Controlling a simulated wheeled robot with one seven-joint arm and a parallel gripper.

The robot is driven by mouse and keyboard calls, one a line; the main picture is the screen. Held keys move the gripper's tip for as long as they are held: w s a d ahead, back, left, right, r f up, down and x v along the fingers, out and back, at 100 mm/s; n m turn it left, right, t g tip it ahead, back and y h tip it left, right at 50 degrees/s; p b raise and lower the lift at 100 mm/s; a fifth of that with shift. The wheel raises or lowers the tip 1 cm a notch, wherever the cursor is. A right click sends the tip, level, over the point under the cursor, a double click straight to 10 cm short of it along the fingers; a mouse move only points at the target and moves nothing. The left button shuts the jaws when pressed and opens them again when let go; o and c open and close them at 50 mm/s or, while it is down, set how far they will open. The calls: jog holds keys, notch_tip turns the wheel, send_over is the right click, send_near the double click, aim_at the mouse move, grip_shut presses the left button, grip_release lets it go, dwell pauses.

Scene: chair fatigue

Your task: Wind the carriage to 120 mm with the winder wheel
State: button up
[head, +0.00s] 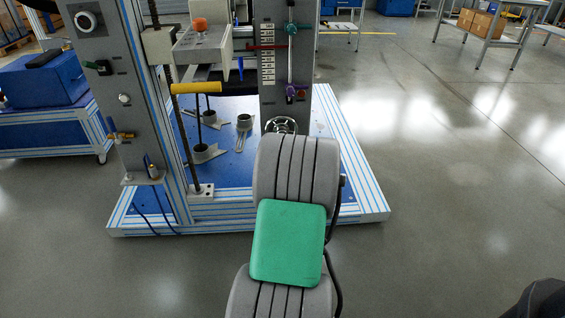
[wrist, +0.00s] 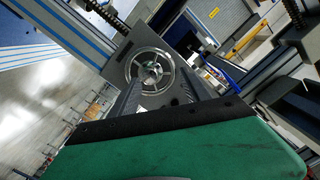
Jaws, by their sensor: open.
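The winder wheel (wrist: 138,62) is a round metal handwheel with spokes and a hub, mounted on a grey plate in the wrist view. In the head view the winder wheel (head: 281,124) shows at the foot of the grey column, its lower part hidden by my arm. My gripper (wrist: 157,82) is open, its two dark fingers pointing at the wheel; I cannot tell whether they touch it. The gripper is hidden behind my arm in the head view. A grey block with an orange knob, seemingly the carriage (head: 205,48), sits high beside the lead screw (head: 182,135).
A column scale (head: 267,68) has labels too small to read, with a red pointer (head: 262,46) near its top. A yellow handle (head: 196,88) hangs over the blue rig base (head: 226,165). The striped frame edge (head: 350,170) lies right; floor beyond is clear.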

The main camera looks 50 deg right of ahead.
aim_at(281, 130)
jog(key=w+d+m+h, duration=0.1)
jog(key=w+d, duration=0.2)
jog(key=d, duration=0.4)
jog(key=shift+d+f+g+b, duration=0.2)
jog(key=shift+d+g+b, duration=0.1)
jog(key=shift+d, duration=0.05)
grip_shut()
